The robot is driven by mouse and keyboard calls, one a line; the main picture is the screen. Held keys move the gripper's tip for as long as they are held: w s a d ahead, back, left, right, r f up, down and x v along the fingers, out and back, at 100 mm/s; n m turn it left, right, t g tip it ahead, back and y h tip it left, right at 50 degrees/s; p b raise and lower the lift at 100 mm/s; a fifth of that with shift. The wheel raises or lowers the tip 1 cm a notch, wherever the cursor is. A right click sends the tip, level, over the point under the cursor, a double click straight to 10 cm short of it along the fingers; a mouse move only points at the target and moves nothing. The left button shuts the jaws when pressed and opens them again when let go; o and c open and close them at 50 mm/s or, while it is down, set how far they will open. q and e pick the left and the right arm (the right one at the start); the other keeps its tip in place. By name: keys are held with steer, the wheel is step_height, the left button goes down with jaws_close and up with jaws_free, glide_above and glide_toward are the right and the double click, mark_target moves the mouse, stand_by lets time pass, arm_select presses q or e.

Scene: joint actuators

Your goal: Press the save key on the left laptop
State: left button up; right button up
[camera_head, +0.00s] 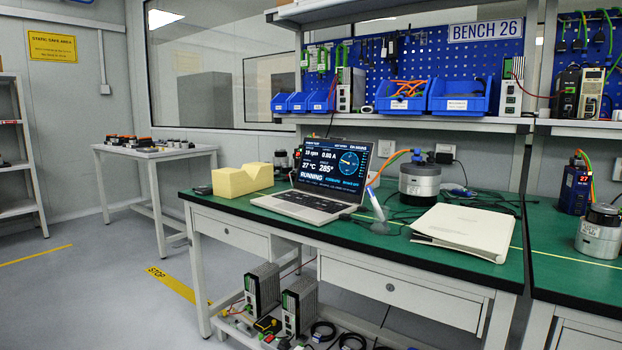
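An open laptop (327,182) stands on the green-topped workbench (262,213), left of the bench's middle. Its dark screen (332,165) shows readings, a round dial and the word RUNNING. Its keyboard (312,201) faces the front edge of the bench; single keys, the save key among them, are too small to make out. Neither of my grippers is in view.
A yellow foam block (242,178) stands left of the laptop. A pen-like tool in a stand (377,212) and a round metal actuator (419,183) with an orange cable stand to its right. A shelf with blue bins (403,103) hangs behind. The floor in front left is clear.

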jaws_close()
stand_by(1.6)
